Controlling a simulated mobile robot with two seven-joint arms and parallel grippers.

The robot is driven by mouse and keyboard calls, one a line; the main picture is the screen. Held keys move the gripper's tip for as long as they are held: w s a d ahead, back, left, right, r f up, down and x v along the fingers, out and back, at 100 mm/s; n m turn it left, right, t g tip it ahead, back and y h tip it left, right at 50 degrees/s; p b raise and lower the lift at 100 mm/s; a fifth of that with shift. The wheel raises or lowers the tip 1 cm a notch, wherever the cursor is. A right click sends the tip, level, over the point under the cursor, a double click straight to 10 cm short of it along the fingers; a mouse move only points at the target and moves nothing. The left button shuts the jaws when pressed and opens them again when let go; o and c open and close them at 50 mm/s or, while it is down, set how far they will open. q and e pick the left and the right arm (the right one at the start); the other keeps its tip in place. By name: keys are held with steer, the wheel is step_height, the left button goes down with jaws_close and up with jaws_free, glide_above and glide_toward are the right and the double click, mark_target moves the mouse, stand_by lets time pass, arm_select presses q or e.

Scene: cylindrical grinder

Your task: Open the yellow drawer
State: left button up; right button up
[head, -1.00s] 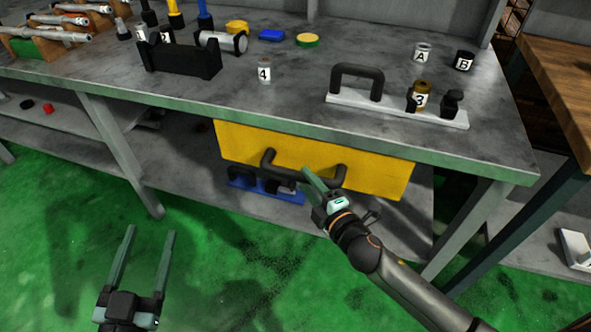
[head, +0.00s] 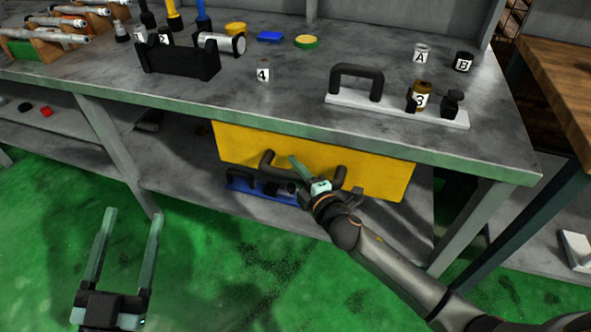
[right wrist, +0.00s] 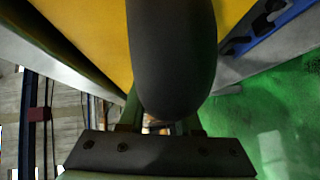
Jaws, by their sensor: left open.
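The yellow drawer (head: 235,150) hangs under the grey workbench, with a dark bar handle (head: 268,160) on its front. I see no gap that shows it pulled out. My right gripper (head: 300,170) is at the handle, its fingers overlapping the middle of the bar in the head view. In the right wrist view the dark handle (right wrist: 170,50) fills the middle, with a finger showing on each side; whether they press on it cannot be told. The yellow drawer front (right wrist: 85,30) is behind it. My left gripper (head: 133,213) is open and empty, low at the left over the green floor.
The workbench top (head: 310,85) carries a plate with a black handle (head: 357,82), numbered cylinders and several small parts. A blue item (head: 240,184) lies on the lower shelf below the drawer. A bench leg (head: 485,215) stands right of my right arm.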

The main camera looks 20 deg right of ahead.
jaws_close()
stand_by(1.0)
